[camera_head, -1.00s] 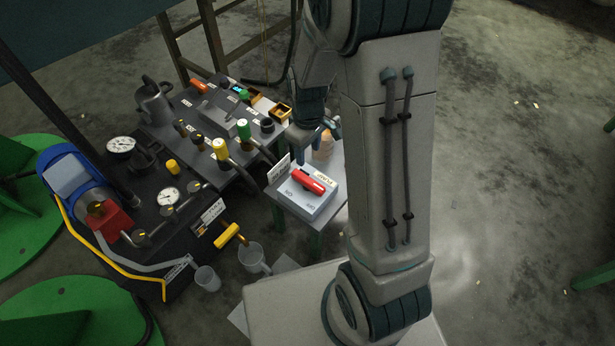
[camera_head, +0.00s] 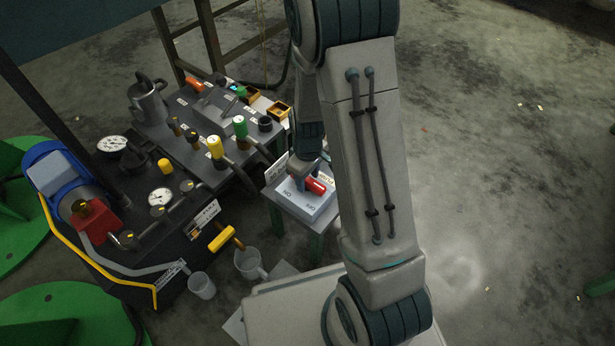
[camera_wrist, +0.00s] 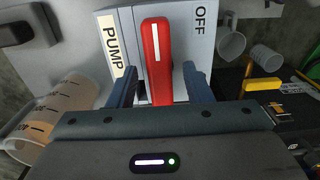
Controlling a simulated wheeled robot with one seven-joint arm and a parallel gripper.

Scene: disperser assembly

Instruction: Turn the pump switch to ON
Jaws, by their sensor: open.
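The pump switch is a light grey box (camera_head: 311,206) on a small table, with a red handle (camera_head: 317,186) on top. In the wrist view the red handle (camera_wrist: 157,60) with its white stripe stands between the two fingers of my gripper (camera_wrist: 159,84). The fingers are open, with a gap on each side of the handle. The PUMP label (camera_wrist: 110,47) is left of the handle and the word OFF (camera_wrist: 200,18) is at the upper right. In the head view my gripper (camera_head: 306,178) is over the switch and hides part of the handle.
A beaker (camera_wrist: 62,105) stands close left of my gripper in the wrist view. A dark bench with levers, gauges (camera_head: 160,197) and a yellow handle (camera_head: 221,240) is left of the switch. Clear jugs (camera_head: 250,263) stand below it.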

